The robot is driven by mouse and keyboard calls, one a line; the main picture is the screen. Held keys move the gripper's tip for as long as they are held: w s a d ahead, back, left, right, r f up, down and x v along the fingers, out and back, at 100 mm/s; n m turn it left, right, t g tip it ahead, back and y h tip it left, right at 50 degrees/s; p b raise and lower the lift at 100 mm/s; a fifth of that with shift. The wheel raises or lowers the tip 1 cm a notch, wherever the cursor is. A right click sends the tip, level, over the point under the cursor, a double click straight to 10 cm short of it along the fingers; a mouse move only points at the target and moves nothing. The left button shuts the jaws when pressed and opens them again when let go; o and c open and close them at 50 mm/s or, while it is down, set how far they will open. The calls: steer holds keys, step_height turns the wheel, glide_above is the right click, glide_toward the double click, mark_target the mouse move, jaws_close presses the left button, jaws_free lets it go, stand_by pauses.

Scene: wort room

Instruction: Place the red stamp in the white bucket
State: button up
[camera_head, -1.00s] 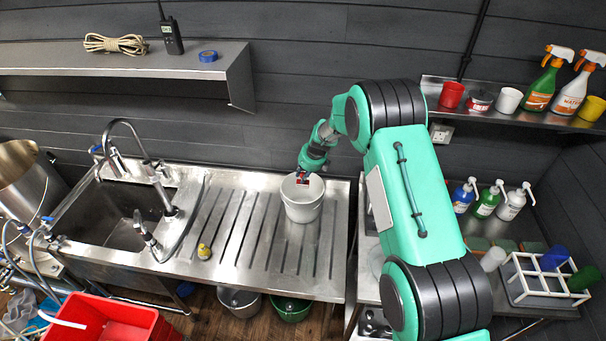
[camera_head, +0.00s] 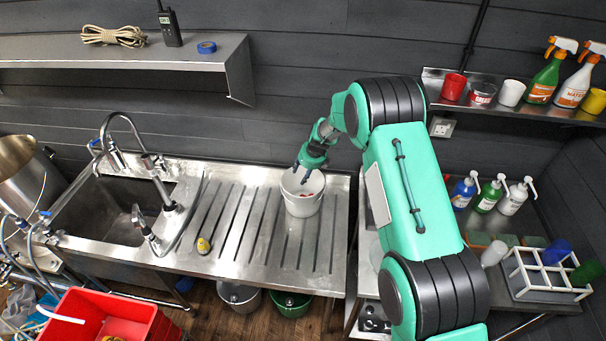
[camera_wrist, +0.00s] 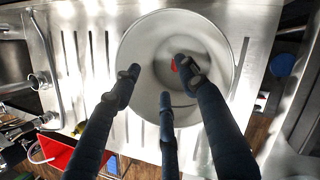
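The white bucket (camera_head: 302,208) stands upright on the ridged steel drainboard; its open mouth also shows in the wrist view (camera_wrist: 215,42). The red stamp (camera_head: 305,194) is inside the bucket, low in its mouth. In the wrist view a small red part of the stamp (camera_wrist: 174,66) shows, partly hidden behind the right finger. My gripper (camera_head: 305,173) is just above the bucket's rim. Its three dark fingers (camera_wrist: 160,88) are spread apart in the wrist view, with nothing held between them.
A yellow object (camera_head: 203,245) sits on the drainboard (camera_head: 235,235), left of the bucket. The sink (camera_head: 110,215) and tall tap (camera_head: 122,120) are farther left. A shelf with cups and spray bottles (camera_head: 545,82) is at upper right. The board around the bucket is largely clear.

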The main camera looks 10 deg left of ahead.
stand_by(0.6)
step_height(320, 180, up, 7)
steer(key=p, duration=0.4)
steer(key=shift+r, duration=0.1)
stand_by(0.7)
